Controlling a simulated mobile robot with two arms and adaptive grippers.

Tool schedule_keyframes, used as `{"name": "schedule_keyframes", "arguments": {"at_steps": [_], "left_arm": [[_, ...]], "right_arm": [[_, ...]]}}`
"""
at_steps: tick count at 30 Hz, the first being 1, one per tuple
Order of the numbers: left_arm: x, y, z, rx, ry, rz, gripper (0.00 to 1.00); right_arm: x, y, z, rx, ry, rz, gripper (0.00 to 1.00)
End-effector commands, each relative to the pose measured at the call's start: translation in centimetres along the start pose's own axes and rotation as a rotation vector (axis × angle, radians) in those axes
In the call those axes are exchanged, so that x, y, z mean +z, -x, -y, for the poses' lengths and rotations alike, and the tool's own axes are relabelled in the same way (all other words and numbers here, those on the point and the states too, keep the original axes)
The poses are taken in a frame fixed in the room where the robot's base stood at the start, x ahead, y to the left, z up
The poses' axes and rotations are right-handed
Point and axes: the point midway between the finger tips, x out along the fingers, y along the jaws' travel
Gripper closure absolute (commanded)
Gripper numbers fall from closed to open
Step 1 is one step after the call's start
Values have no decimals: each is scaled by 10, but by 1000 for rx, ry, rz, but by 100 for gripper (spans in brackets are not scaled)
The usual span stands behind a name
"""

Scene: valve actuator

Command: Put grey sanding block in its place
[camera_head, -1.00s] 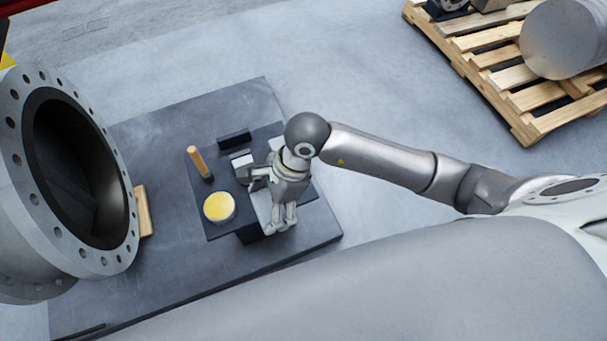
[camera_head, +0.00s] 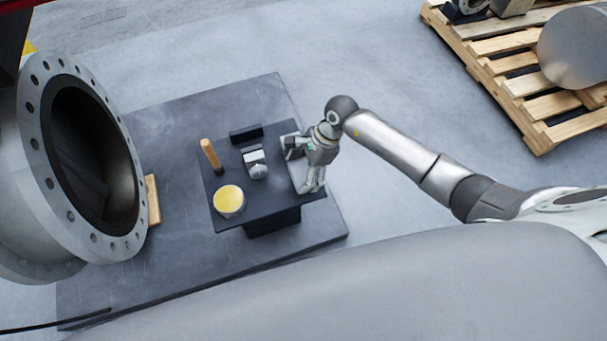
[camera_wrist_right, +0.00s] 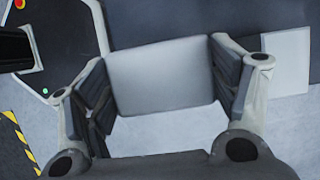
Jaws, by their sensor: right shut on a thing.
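In the right wrist view the grey sanding block (camera_wrist_right: 160,75) is a plain light-grey block, held between the two dark finger pads of my right gripper (camera_wrist_right: 160,90). In the head view my right gripper (camera_head: 292,148) is over the right part of a small dark stand (camera_head: 238,185). I cannot tell whether the block touches the stand. My left gripper is not in view.
The stand also carries a yellow-topped round tin (camera_head: 229,200), a wooden-handled tool (camera_head: 210,153), a black block (camera_head: 246,133) and a grey metal piece (camera_head: 256,162). A large flanged pipe (camera_head: 35,150) is on the left. A wooden pallet (camera_head: 500,70) is at the upper right.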

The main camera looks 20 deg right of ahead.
Motion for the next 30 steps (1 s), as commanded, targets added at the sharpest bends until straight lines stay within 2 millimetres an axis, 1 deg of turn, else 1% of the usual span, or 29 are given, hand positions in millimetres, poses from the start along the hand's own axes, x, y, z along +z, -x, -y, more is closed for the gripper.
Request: {"name": "schedule_keyframes", "arguments": {"at_steps": [3,6,9,15,18,19,21,23,24,30], "left_arm": [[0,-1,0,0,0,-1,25],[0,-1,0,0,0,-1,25],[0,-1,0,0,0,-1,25],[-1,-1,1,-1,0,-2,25],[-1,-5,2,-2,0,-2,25],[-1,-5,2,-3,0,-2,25],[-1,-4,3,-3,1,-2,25],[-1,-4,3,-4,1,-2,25],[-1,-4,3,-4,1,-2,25],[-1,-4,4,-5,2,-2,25]], "right_arm": [[-7,-16,1,2,-3,2,47],[-11,-25,2,0,-3,2,47],[-13,-29,2,-2,-1,1,47],[-13,-29,2,-2,-1,1,47],[-15,-32,2,-1,0,0,47],[-15,-32,1,-1,-1,0,19],[-14,-31,1,0,-1,0,10],[-14,-31,1,0,-1,0,2],[-14,-31,1,0,-1,0,0],[-14,-31,1,0,-1,0,0]]}}
